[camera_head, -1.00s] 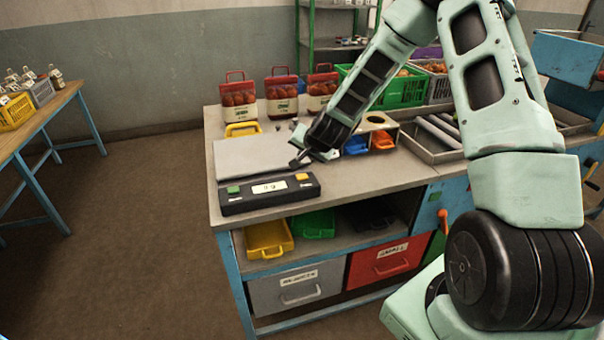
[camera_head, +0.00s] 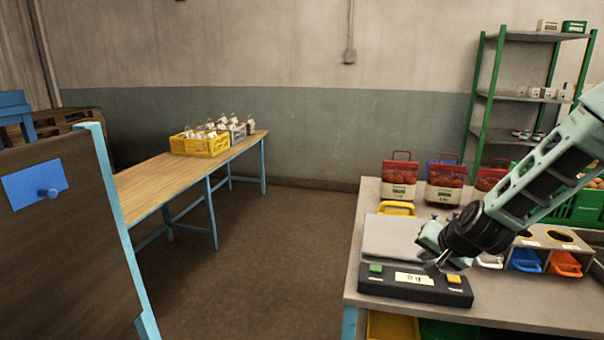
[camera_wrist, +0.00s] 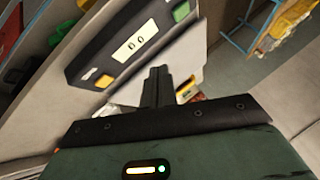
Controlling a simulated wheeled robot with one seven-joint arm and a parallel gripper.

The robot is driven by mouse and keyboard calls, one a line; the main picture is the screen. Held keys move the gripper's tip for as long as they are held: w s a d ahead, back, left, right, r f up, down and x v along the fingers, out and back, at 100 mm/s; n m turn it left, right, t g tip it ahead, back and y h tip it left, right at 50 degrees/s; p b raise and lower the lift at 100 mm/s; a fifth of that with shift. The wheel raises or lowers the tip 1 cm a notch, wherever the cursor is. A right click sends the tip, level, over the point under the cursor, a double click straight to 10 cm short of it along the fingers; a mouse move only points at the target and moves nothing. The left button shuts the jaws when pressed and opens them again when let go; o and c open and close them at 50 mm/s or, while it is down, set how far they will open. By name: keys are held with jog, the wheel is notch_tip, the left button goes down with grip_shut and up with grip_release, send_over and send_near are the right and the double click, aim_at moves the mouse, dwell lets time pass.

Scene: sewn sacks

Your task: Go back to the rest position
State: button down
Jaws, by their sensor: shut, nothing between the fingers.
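My gripper (camera_head: 434,264) is shut and empty. In the head view it hangs above the right part of the scale's grey plate (camera_head: 392,238), just behind the black display panel (camera_head: 414,284). In the wrist view the shut fingers (camera_wrist: 156,88) point towards the plate and panel. The panel has a green button, a yellow button and a display that seems to read 0 g. My arm reaches in from the right side of the head view.
Sacks with red tops (camera_head: 398,180) stand behind the scale. Bins, orange (camera_head: 565,264) and blue (camera_head: 525,260), sit to its right. A wooden table (camera_head: 165,182) with a yellow crate (camera_head: 200,146) stands left. A brown board (camera_head: 68,240) is near left. The floor between is clear.

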jog(key=s+a+r+n+g+y+b, duration=0.15)
jog(key=s+a+n, duration=0.25)
jog(key=s+a, duration=0.5)
jog(key=s+a+r+n+g+y, duration=0.1)
jog(key=s+a+r+n+g, duration=0.3)
jog(key=s+a, duration=0.5)
jog(key=s+d+r+n+g+h, duration=0.1)
jog(key=s+n, duration=0.5)
jog(key=s, duration=1.1)
jog(key=shift+s+r+n+g+h, duration=0.15)
jog(key=shift+s+n+g+h, duration=0.2)
jog(key=shift+g+h, duration=0.55)
jog(key=shift+w+d, duration=0.1)
